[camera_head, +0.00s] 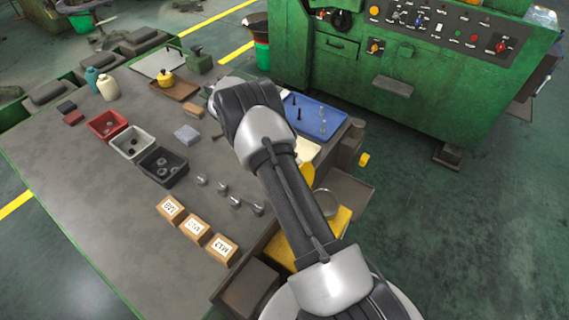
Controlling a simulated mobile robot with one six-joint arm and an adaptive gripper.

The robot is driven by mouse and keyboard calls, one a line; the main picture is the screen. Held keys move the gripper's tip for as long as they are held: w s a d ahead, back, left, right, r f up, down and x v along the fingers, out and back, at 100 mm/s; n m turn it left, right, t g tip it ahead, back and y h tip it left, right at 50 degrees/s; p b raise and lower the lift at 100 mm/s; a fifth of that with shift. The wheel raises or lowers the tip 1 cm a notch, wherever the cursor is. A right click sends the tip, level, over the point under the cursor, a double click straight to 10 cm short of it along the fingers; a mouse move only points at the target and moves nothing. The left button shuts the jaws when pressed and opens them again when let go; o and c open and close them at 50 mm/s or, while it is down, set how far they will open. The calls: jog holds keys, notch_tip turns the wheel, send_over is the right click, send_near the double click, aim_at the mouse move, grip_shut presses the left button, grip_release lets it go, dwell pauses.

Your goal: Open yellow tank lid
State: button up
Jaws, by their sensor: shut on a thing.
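A yellow tank (341,224) stands low at the right side of the workbench, partly hidden behind my arm. Its yellow side also shows to the left of the arm. A round greyish shape lies at its top beside the arm. A smaller yellow piece (308,178) shows just above it, against the arm; I cannot tell whether it is the lid. My arm reaches up across the middle of the picture and covers much of this area. My gripper is hidden, so its hold on anything does not show.
The workbench (75,190) carries red (107,125), white (130,143) and black (163,166) bins, several labelled boxes (196,227) and small metal parts. A blue tray (316,117) lies right of the arm. A green machine (430,90) stands behind.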

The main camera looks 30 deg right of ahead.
jog(key=o, duration=0.4)
jog(key=shift+s+d+f, duration=0.15)
jog(key=shift+s+f, duration=0.3)
jog(key=shift+f, duration=0.1)
jog(key=shift+c, duration=0.2)
jog(key=shift+r, duration=0.1)
notch_tip(320, 180, up, 11)
jog(key=shift+f, duration=0.2)
